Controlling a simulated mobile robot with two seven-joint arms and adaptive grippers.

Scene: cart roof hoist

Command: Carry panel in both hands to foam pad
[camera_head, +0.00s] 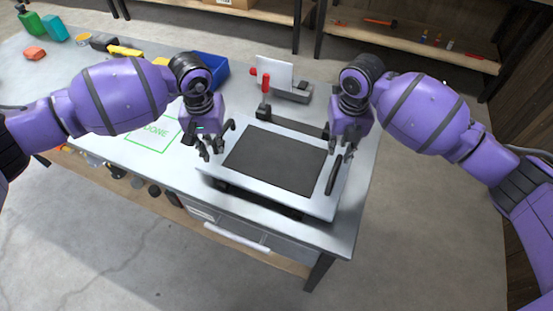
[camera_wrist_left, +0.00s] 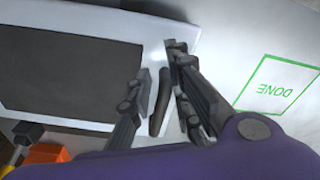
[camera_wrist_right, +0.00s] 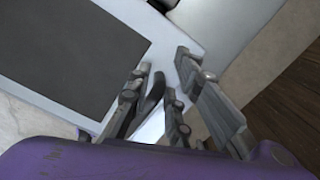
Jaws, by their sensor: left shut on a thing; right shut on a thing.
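The panel (camera_head: 215,173) is a pale flat frame with a dark grey rectangular middle. It is level over the near right part of the bench. My left gripper (camera_head: 212,150) is shut on the black handle at its left edge; the handle shows between the fingers in the left wrist view (camera_wrist_left: 160,100). My right gripper (camera_head: 345,150) is shut on the black handle (camera_head: 333,176) at its right edge, which also shows in the right wrist view (camera_wrist_right: 150,97). I cannot make out a separate foam pad.
Black bars (camera_head: 290,124) show behind and below the panel. A green outlined DONE square (camera_head: 152,134) lies bare on the bench (camera_head: 120,150) to the left. A blue bin (camera_head: 212,68) and a grey fixture with a red handle (camera_head: 266,84) stand behind. The bench's front edge is close.

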